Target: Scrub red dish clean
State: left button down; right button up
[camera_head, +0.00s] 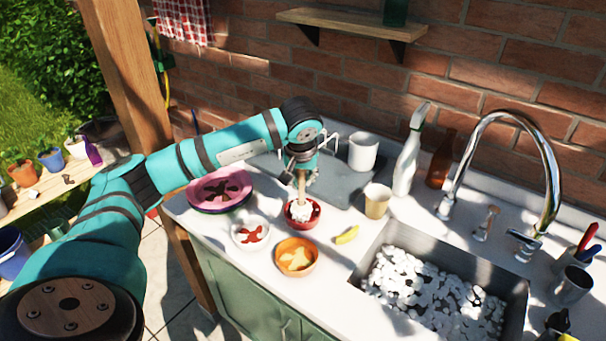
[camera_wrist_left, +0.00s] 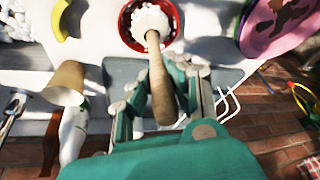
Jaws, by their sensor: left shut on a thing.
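The red dish (camera_head: 304,223) stands on the white counter, and its rim also shows at the top of the wrist view (camera_wrist_left: 127,30). My left gripper (camera_head: 302,165) is above the dish, shut on the wooden handle of a brush (camera_head: 301,185). In the wrist view the fingers of my left gripper (camera_wrist_left: 160,92) close around the handle (camera_wrist_left: 158,75) from both sides. The brush's white head (camera_wrist_left: 150,20) is inside the dish; whether it touches the bottom is hidden. My right gripper is not in view.
Pink stacked plates (camera_head: 205,203), a white bowl (camera_head: 238,243) and an orange bowl (camera_head: 283,270) stand close by. The sink (camera_head: 515,290) holds white foam.

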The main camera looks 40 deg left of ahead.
pick_arm(q)
notch_tip(320, 180, up, 2)
jog(key=shift+r, duration=0.1)
jog(key=shift+w+r+p, duration=0.2)
jog(key=shift+w+p, duration=0.05)
jog(key=shift+p, duration=0.15)
jog(key=shift+w+a+r, duration=0.1)
jog(key=shift+w+r, duration=0.1)
notch_tip(320, 180, up, 2)
jog(key=shift+r+p, duration=0.1)
jog(key=shift+p, duration=0.85)
jog(key=shift+s+r+p, duration=0.1)
jog(key=shift+r+p, duration=0.3)
jog(key=shift+r, duration=0.25)
jog(key=shift+r+p, duration=0.3)
jog(key=shift+r, duration=0.1)
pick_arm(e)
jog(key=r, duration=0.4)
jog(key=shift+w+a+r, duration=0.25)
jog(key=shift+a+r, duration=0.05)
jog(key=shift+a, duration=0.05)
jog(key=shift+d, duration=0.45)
